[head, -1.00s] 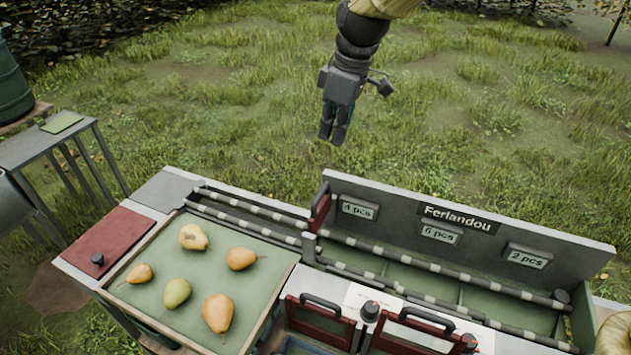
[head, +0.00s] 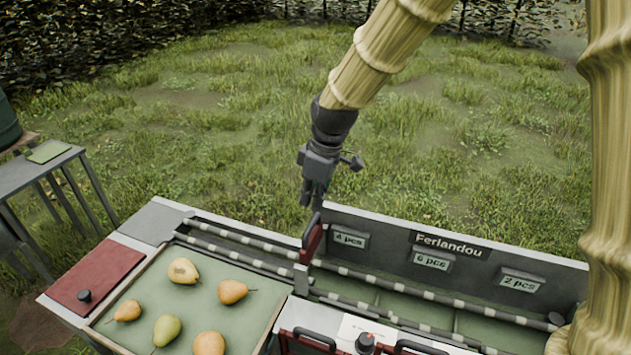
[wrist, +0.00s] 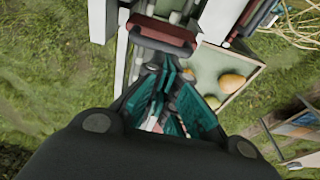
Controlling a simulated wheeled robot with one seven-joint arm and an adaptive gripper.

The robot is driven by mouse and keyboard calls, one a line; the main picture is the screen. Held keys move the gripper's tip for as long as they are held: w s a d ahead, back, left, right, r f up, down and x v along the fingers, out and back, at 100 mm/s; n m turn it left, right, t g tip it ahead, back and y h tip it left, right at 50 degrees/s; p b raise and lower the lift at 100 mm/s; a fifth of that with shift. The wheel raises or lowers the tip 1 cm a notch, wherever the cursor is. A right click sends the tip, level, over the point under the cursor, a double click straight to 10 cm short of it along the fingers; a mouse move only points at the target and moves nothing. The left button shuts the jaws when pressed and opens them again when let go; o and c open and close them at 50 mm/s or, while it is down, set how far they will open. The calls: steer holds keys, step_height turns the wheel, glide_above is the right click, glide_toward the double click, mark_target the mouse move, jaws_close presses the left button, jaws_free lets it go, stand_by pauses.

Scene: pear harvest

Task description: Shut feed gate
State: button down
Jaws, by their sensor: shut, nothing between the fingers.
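The feed gate, a dark red panel (head: 312,240) with a dark top edge, stands upright at the junction between the pear tray's rails and the labelled channel. Its top sticks up above the rails. My gripper (head: 312,203) is shut and empty, fingers pointing down, just above and behind the gate's top. I cannot tell whether it touches the gate. In the wrist view the teal fingers (wrist: 163,105) are together, and a red panel with a dark handle (wrist: 162,33) lies just beyond them. The gate's lower part is hidden.
A tray (head: 262,318) with several pears stands left. The channel has a back board (head: 390,238) with count labels. More red panels with black handles (head: 300,342) and a dark knob (head: 365,342) line the front. A maroon lid (head: 95,277) lies far left. Grass behind is open.

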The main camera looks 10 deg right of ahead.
steer(key=p, duration=0.2)
glide_above(310, 238)
steer(key=w, duration=0.1)
steer(key=shift+w+f, duration=0.15)
steer(key=shift+f, duration=2.25)
step_height(310, 238, down, 8)
steer(key=b, duration=0.3)
steer(key=shift+f+b, duration=0.15)
steer(key=shift+b, duration=0.25)
steer(key=shift+s, duration=0.2)
